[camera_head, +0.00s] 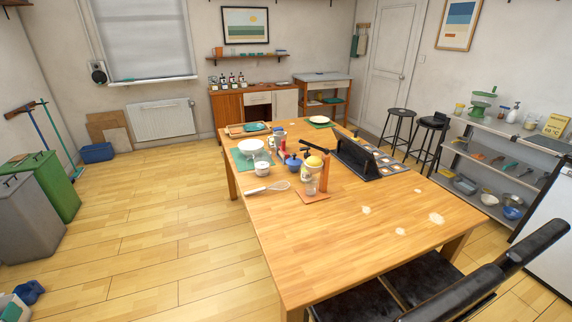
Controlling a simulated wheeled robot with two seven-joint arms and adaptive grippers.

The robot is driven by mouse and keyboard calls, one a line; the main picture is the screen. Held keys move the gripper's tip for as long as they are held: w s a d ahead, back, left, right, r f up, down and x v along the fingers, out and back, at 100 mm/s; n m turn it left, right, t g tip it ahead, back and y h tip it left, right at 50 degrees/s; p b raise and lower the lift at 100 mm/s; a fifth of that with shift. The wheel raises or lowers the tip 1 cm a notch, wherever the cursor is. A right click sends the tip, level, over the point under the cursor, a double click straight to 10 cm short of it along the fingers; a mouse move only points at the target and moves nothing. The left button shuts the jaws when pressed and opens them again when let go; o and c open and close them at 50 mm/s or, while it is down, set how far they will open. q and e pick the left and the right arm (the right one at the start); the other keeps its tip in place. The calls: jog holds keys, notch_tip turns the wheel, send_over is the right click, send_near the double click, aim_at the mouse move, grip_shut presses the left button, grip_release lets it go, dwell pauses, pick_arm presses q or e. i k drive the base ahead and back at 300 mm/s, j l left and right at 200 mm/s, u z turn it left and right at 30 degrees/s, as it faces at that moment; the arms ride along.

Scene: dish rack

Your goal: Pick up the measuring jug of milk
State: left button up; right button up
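A small clear vessel with white contents (262,169) stands on the wooden table, by the near edge of a green mat. It looks like the measuring jug of milk, but it is too small here to make out markings or a handle. A white bowl (250,147) stands just behind it on the mat. A whisk (267,188) lies on the table in front of it. Neither of my grippers can be seen in this view, and nothing touches the vessel.
Right of it stand a blue pot (293,163), a yellow-topped container (313,163) and a clear glass (311,186) on a board. Black seat-like shapes (535,240) border the table's near right.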

aim_at(259, 164)
jog(key=i+j+z, duration=0.15)
jog(key=z, duration=0.3)
jog(key=j+z, duration=0.45)
jog(key=i+j+z, duration=0.15)
jog(key=j+z, duration=0.55)
jog(key=j, duration=0.25)
